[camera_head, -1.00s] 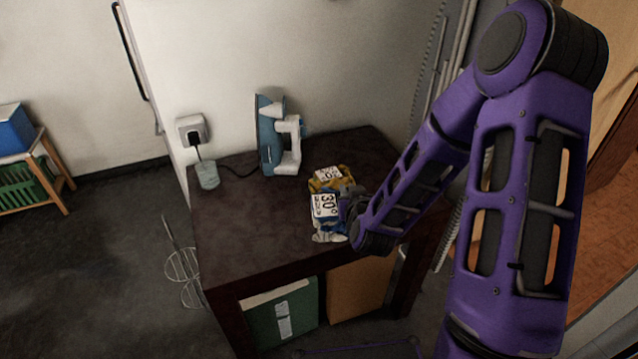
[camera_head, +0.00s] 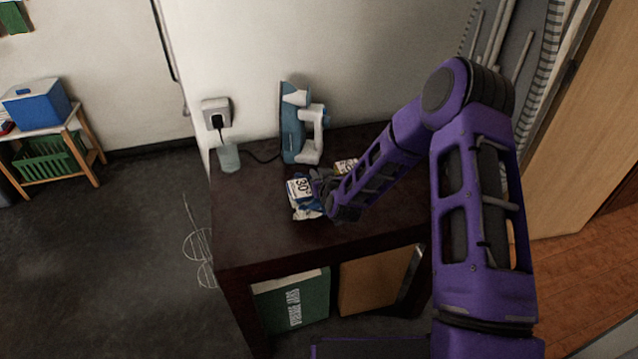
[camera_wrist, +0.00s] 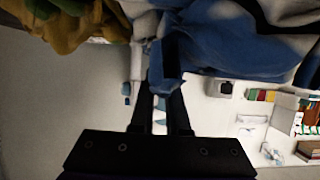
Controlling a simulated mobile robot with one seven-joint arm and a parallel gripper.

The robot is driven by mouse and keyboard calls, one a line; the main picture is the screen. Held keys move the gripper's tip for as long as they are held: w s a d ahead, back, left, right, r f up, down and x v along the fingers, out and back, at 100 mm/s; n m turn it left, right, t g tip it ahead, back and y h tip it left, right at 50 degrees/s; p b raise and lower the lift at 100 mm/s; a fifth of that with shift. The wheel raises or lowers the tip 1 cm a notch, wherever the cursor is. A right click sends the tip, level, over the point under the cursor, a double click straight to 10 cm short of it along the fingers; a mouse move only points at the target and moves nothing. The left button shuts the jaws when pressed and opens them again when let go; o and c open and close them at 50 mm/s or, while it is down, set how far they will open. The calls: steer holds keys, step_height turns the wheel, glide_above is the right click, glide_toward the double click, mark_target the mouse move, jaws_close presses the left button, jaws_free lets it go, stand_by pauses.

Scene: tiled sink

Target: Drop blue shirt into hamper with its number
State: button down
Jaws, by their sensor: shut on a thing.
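The blue shirt (camera_head: 305,211) is a small crumpled bundle with white parts and a white label marked 30°, over the dark table in the head view. My gripper (camera_head: 324,187) is shut on its right side. The arm partly hides the grip, and I cannot tell how high the shirt is above the table. In the wrist view, the blue cloth (camera_wrist: 225,42) fills the upper right at the gripper fingers (camera_wrist: 160,65). A yellow garment (camera_head: 345,166) with a white label lies behind the gripper, partly hidden by my arm. It also shows at the wrist view's upper left (camera_wrist: 70,30).
The dark table (camera_head: 245,225) holds a blue-white iron (camera_head: 300,130) at the back, its cord running to a wall socket. Below are a green box (camera_head: 292,302) and a brown box (camera_head: 370,282).

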steer(key=shift+f, duration=1.75)
steer(key=shift+f+b, duration=0.25)
steer(key=shift+b, duration=0.15)
steer(key=c, duration=0.9)
jaws_free()
steer(key=shift+r, duration=0.1)
